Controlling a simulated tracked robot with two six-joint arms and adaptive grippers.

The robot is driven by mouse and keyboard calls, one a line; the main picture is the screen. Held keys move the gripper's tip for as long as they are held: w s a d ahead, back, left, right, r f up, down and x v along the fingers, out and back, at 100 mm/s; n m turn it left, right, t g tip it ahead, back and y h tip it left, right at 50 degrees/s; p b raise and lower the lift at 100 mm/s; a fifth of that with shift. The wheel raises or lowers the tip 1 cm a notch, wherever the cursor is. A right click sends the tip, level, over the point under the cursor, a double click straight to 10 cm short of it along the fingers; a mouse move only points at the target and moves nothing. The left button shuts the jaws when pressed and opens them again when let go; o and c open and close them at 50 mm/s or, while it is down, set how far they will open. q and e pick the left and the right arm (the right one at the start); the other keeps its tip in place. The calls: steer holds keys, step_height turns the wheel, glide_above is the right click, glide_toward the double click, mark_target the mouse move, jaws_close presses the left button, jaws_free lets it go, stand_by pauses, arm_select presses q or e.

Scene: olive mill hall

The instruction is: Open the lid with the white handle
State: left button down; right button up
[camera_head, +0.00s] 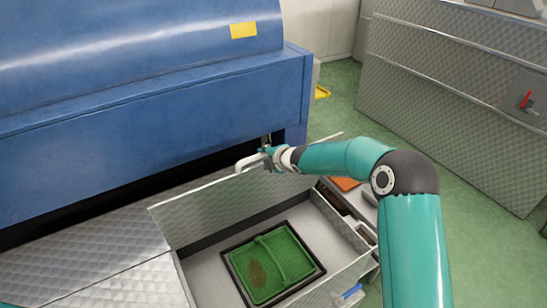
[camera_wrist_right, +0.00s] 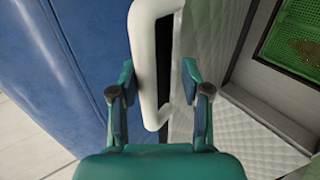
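The quilted metal lid (camera_head: 215,212) stands raised, roughly upright, at the back of its open compartment. Its white bar handle (camera_head: 247,162) is at the top edge, near the blue machine. My right gripper (camera_head: 268,156) is at the handle. In the right wrist view, the handle (camera_wrist_right: 145,60) lies between the two fingers of the gripper (camera_wrist_right: 158,72). The fingers are apart, with a gap between the handle and the right finger. The lid (camera_wrist_right: 205,60) also shows there, to the right of the handle. My left gripper is not in view.
The open compartment holds a green mesh tray (camera_head: 283,265) in a dark frame. A large blue machine (camera_head: 150,120) stands close behind the lid. A blue-handled item (camera_head: 349,292) lies at the compartment's front right. Green floor (camera_head: 345,112) is clear toward a metal cabinet (camera_head: 450,90).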

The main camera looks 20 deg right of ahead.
steer(key=shift+s, duration=0.15)
steer(key=v, duration=1.1)
steer(key=shift+s, duration=0.3)
steer(key=shift+d+r, duration=0.15)
